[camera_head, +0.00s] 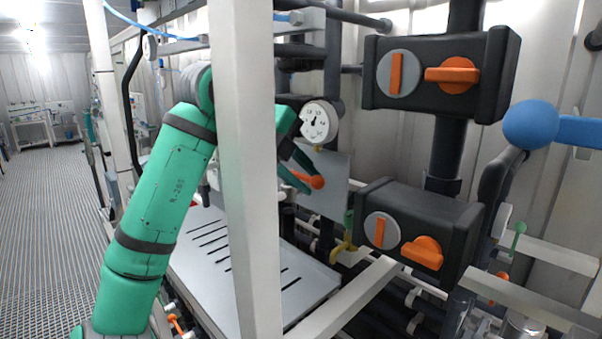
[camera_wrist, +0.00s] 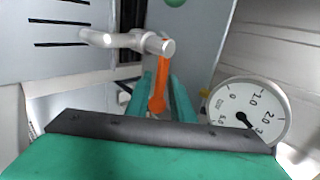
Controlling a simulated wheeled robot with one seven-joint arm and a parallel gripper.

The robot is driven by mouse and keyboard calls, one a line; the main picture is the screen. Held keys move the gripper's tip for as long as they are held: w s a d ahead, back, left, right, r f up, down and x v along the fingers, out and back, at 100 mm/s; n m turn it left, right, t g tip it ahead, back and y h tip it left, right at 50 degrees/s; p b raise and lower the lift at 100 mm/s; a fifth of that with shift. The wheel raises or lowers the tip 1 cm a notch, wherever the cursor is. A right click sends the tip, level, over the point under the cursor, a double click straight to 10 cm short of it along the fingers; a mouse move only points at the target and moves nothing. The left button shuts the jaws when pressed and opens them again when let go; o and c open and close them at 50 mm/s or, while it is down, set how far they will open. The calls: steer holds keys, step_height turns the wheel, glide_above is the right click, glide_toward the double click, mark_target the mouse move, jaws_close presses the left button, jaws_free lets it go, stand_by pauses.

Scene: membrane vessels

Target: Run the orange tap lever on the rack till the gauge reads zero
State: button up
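The orange tap lever (camera_wrist: 159,86) hangs from a pale metal pipe end in the wrist view and also shows in the head view (camera_head: 309,181). My gripper (camera_wrist: 160,88) has its two teal fingers spread, one on each side of the lever. In the head view my gripper (camera_head: 301,177) is at the lever, its fingers apart. I cannot tell whether either finger touches it. The round white gauge (camera_wrist: 247,112) is right of the lever; its black needle points lower right, near the 3, away from zero. The gauge also shows in the head view (camera_head: 319,122), above the lever.
A white upright post (camera_head: 246,170) stands in front of my arm in the head view. Two black housings with orange handles (camera_head: 441,73) (camera_head: 418,235) and a blue ball-ended bar (camera_head: 531,125) are at right. A slotted grey panel (camera_head: 215,257) lies below.

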jaws_close()
steer(key=shift+s+a+m+g+h, duration=0.2)
steer(key=shift+a+m+g+h, duration=0.4)
steer(key=shift+m+g, duration=0.8)
steer(key=shift+s+a+m+g+h, duration=0.25)
steer(key=shift+a+m+g, duration=0.6)
steer(key=shift+m, duration=0.95)
steer(key=shift+s+a+m+g+h, duration=0.2)
steer(key=shift+a+m+g+h, duration=0.35)
steer(key=shift+m+g, duration=0.9)
steer(key=shift+o, duration=2.2)
jaws_free()
steer(key=shift+a+r, duration=0.1)
